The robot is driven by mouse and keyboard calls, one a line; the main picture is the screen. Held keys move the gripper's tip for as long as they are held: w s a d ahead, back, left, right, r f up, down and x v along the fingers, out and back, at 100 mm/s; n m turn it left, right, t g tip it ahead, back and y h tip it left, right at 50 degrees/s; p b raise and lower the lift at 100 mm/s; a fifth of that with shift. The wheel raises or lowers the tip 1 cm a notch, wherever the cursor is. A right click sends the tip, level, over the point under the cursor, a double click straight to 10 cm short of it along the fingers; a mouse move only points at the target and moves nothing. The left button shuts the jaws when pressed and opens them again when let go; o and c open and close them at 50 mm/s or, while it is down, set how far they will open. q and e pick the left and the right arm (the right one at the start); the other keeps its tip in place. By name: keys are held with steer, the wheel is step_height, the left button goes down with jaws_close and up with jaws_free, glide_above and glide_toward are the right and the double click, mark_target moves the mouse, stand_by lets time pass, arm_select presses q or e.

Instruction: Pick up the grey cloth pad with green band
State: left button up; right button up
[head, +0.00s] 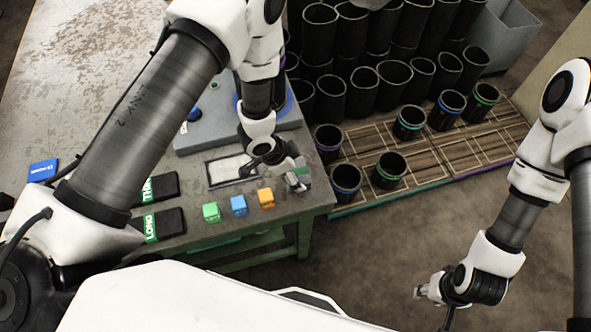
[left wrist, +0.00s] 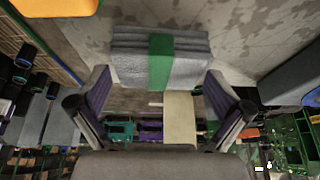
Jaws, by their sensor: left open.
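Green, blue and orange blocks (head: 238,205) stand on the worktable (head: 90,45) left of the pad. Two black boxes with green labels (head: 163,224) lie further left. Several black sleeves (head: 388,170) stand beyond the table's right edge, on and behind a slatted pallet (head: 440,150).

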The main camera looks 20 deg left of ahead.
arm_select(q)
steer(key=shift+f, duration=0.55)
steer(key=shift+w+d, duration=0.2)
steer(key=shift+w, duration=0.05)
steer(key=shift+s, duration=0.1)
steer(key=c, duration=0.8)
steer(key=shift+r, duration=0.1)
